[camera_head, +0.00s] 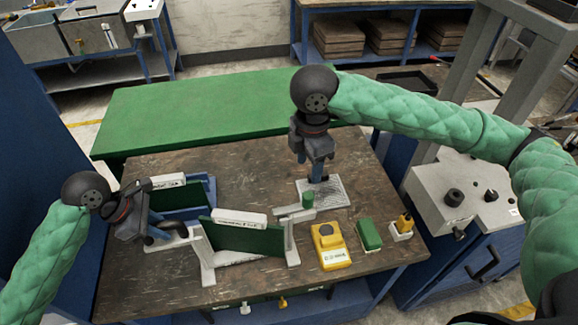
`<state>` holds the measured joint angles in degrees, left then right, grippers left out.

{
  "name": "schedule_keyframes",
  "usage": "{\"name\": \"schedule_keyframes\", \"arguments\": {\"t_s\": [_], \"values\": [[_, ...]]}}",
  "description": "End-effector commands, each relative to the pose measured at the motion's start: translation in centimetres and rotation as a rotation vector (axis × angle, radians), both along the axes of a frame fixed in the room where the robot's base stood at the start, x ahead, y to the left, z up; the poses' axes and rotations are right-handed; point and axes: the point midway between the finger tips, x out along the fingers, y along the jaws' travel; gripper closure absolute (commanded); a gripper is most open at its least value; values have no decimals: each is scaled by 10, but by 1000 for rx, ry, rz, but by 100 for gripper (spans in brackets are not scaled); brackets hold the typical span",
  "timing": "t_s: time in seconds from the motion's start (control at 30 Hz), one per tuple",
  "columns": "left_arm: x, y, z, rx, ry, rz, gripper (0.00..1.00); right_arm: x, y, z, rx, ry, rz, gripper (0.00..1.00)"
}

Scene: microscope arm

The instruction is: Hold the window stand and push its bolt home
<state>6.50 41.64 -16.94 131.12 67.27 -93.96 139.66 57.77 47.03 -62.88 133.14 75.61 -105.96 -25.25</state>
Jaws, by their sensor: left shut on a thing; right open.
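The window stand (207,262) looks like a pale frame with posts at both ends and a dark green panel between them; it stands upright on the brown bench. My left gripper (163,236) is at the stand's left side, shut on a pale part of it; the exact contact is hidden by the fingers. A green cylinder (308,200), which looks like the bolt's knob, is at the stand's right end, beside a pale bar. My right gripper (318,172) is open, pointing down above and behind that knob, over a speckled metal plate (335,192), and apart from the knob.
A second panel in a blue holder (205,188) stands behind the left gripper. A yellow meter (330,248), a green block (369,235) and a yellow-topped piece (404,224) sit front right. The bench's back middle (245,165) is clear; a green bench (200,110) lies beyond.

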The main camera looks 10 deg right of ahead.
Motion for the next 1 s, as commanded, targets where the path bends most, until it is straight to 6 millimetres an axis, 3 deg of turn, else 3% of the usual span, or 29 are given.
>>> {"name": "schedule_keyframes", "arguments": {"t_s": [0.27, 0.3, 0.4, 0.77, 1.0], "values": [[0, 0, 1, 0, -1, 0, 100, 0, 0, 0, 0, 0, 0, 50], [0, 0, 1, 0, -1, 0, 70, 0, 0, 0, 0, 0, 0, 50], [0, 0, 1, 0, -1, 0, 52, 0, 0, 0, 0, 0, 0, 50], [0, 2, 4, 0, -1, 0, 52, 0, 0, 0, 0, 0, 0, 50], [0, 18, 33, 2, -3, 1, 52, 0, 0, 0, 0, 0, 0, 50]]}}
